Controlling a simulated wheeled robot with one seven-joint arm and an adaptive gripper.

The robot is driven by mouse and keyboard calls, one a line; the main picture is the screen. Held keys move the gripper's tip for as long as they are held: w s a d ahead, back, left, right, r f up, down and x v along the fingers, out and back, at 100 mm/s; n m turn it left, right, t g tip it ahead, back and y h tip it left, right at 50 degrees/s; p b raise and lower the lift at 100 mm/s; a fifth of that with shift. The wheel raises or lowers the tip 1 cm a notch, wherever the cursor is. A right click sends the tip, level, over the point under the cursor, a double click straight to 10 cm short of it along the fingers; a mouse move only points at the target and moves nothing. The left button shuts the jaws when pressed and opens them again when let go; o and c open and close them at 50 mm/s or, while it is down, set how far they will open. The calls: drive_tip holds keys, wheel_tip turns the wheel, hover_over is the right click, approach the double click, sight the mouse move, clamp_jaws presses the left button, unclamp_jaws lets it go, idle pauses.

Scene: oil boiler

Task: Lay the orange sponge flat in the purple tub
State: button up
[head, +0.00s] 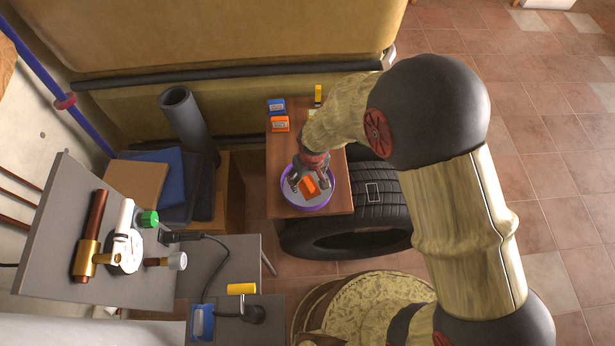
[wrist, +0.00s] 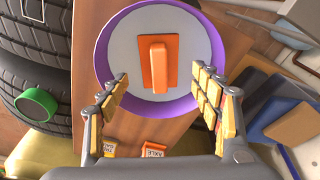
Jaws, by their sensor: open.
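The purple tub (head: 324,203) stands on a small wooden table, and its round rim fills the top middle of the wrist view (wrist: 103,62). The orange sponge (head: 309,186) is inside the tub. In the wrist view the sponge (wrist: 158,62) shows as an orange rectangle with a lighter raised bar along its middle, and it appears to lie flat on the pale tub floor. My gripper (wrist: 162,78) is open above the tub, with a finger on each side of the sponge and a clear gap to it. In the head view my gripper (head: 301,178) partly hides the tub.
Blue (head: 276,106) and orange (head: 279,124) boxes stand behind the tub on the wooden table (head: 285,151). A yellow object (head: 318,94) is at its far edge. Tyres (head: 345,238) stand close on the right and front. A grey pipe (head: 183,115) and boxes are on the left.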

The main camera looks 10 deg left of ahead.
sight(310, 186)
wheel_tip(310, 186, up, 13)
drive_tip(key=s+d+p, duration=0.1)
drive_tip(key=p, duration=0.2)
drive_tip(key=shift+s, duration=0.15)
drive_tip(key=d+r+m+t, duration=0.2)
drive_tip(key=d+r+m, duration=0.1)
drive_tip(key=d+r, duration=1.2)
drive_tip(key=s+d+r+m+t+h, duration=0.1)
drive_tip(key=s+d+r+m, duration=0.3)
drive_tip(key=s+d+r, duration=0.7)
drive_tip(key=shift+s+r+t, duration=0.35)
drive_tip(key=shift+s+t, duration=0.35)
drive_tip(key=shift+s, duration=0.35)
